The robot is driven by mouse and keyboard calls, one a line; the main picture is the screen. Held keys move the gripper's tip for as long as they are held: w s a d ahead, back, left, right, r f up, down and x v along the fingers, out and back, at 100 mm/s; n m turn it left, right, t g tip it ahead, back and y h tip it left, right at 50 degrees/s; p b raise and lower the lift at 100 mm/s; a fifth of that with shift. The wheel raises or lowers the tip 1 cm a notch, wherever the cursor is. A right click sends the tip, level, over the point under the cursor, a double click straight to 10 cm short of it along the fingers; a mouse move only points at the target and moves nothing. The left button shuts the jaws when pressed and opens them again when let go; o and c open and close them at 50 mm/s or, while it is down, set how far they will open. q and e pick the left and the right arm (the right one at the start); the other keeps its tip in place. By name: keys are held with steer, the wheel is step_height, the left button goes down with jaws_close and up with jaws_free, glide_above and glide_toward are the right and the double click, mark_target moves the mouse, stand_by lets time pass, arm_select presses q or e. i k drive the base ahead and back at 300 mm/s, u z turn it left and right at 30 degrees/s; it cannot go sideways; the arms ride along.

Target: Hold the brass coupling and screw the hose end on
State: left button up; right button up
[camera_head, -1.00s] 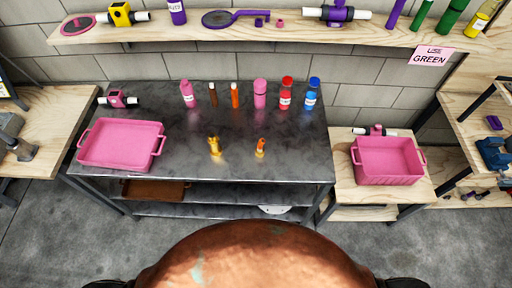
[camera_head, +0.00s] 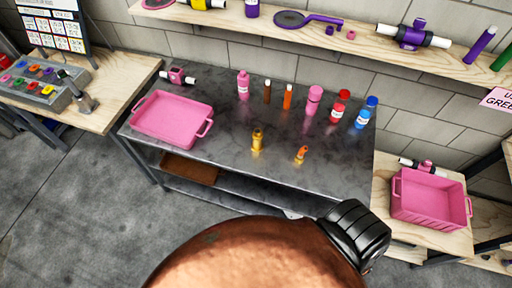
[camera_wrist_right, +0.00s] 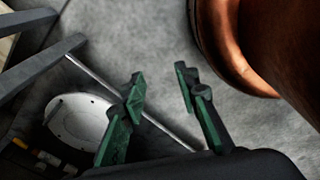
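The brass coupling (camera_head: 257,139) stands upright on the dark metal tabletop, near the middle of the front half. A small orange piece with a brass-coloured end (camera_head: 301,154), which looks like the hose end, stands to its right, apart from it. My right gripper (camera_wrist_right: 161,88) shows in the right wrist view with its two green-padded fingers apart and nothing between them. It is over the grey floor, away from both pieces. My left gripper is in neither current view.
The metal table (camera_head: 225,165) holds a pink tray (camera_head: 172,118) at left and a row of bottles at the back. A pink bin (camera_head: 430,198) stands on a wooden side table at right. The tabletop around the two pieces is clear. A shelf (camera_head: 335,33) runs above.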

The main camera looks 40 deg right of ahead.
mark_target(257, 145)
steer(key=u, duration=0.95)
steer(key=k, duration=1.3)
steer(key=z, duration=1.15)
